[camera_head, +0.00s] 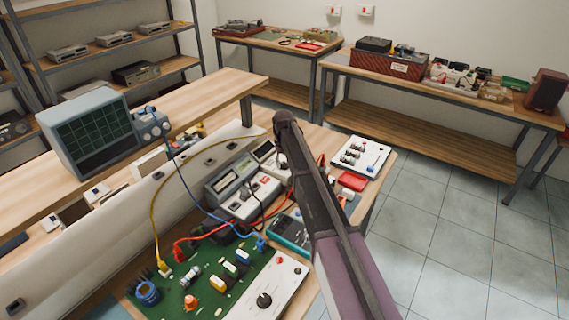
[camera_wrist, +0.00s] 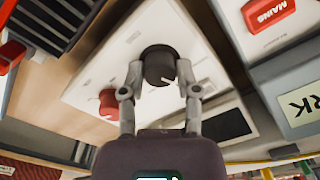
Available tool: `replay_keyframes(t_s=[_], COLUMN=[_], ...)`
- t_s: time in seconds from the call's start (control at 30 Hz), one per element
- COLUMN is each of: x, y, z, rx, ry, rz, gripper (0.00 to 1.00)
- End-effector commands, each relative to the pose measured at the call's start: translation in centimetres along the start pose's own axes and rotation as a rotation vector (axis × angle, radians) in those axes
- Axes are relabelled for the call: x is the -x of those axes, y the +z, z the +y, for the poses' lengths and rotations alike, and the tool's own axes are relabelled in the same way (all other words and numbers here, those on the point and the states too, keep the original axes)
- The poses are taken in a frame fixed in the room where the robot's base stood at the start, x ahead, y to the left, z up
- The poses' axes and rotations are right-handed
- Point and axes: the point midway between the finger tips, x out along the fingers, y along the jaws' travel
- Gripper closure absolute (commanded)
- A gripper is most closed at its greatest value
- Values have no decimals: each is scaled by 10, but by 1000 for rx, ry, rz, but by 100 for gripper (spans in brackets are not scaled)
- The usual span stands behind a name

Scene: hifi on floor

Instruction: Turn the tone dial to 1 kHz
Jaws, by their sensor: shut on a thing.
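In the wrist view, the black tone dial (camera_wrist: 159,62) stands on a white sloping panel (camera_wrist: 95,65). A white mark shows on the dial's rim. My gripper (camera_wrist: 160,77) has a fingertip on each side of the dial and is shut on it. The scale markings around the dial are too small to read, so I cannot tell its setting. In the head view, my arm reaches over the bench and hides the dial and my fingertips.
A red knob (camera_wrist: 108,102) and a dark display window (camera_wrist: 226,124) sit close to my fingers on the same panel. A red MAINS switch (camera_wrist: 268,12) is on a neighbouring unit. Cables and a green circuit board (camera_head: 215,305) crowd the bench.

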Motion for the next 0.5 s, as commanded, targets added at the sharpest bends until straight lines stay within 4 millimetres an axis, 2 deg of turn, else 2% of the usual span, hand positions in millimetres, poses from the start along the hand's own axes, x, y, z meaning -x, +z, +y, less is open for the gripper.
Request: replay_keyframes(t_s=[0.2, 0.5], x=[0, 0], y=[2, 2], z=[-1, -1], rx=[-162, -288], ry=[-3, -3], rz=[-3, -3], gripper=[100, 100])
